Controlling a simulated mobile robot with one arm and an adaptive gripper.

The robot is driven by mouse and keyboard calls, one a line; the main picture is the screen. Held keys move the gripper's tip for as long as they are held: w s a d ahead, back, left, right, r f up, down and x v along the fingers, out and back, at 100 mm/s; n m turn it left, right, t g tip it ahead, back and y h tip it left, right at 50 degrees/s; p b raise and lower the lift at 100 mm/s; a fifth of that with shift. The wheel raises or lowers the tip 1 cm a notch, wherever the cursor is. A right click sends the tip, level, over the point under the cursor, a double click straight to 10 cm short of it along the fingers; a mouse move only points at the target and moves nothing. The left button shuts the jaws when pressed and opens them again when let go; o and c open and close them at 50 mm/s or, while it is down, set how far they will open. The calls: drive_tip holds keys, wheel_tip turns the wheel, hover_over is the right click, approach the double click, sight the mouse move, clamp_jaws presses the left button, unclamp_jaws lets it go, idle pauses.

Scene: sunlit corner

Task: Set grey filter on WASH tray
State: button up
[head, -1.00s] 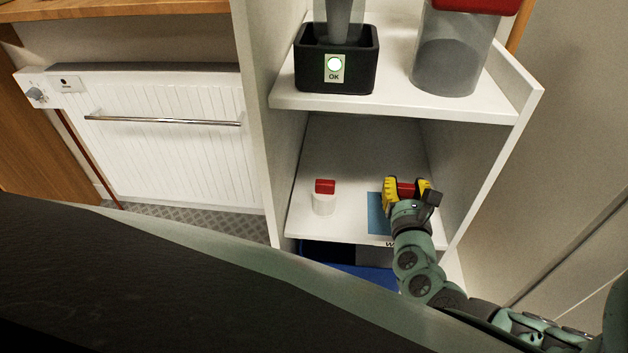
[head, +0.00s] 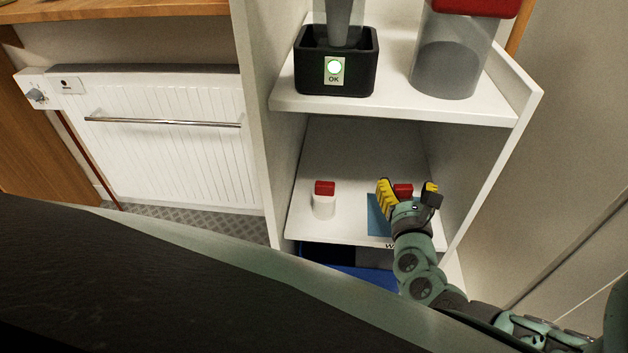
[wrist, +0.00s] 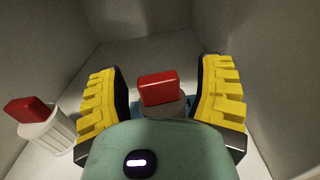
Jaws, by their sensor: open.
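The grey filter with its red cap (wrist: 158,87) stands upright between my fingers in the wrist view; its grey body (wrist: 172,108) shows only partly above my gripper's housing. In the head view its red cap (head: 403,190) shows between the yellow fingers. My gripper (head: 408,188) is open around it, with a gap on both sides of the cap in the wrist view. The blue WASH tray (head: 376,217) lies on the lower shelf under the filter; my gripper hides much of it, and only the start of a label shows at its front.
A white filter with a red cap (head: 324,200) stands on the lower shelf (head: 298,222), left of the tray. The cubby's side walls are close. Above, the upper shelf holds a black box with a lit OK sign (head: 335,75) and a clear red-lidded container (head: 447,60).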

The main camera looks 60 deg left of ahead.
drive_tip(key=b+v, duration=0.1)
drive_tip(key=v, duration=1)
drive_tip(key=shift+s+d+b, duration=0.25)
drive_tip(key=shift+s+b, duration=0.05)
drive_tip(key=shift+b, duration=0.05)
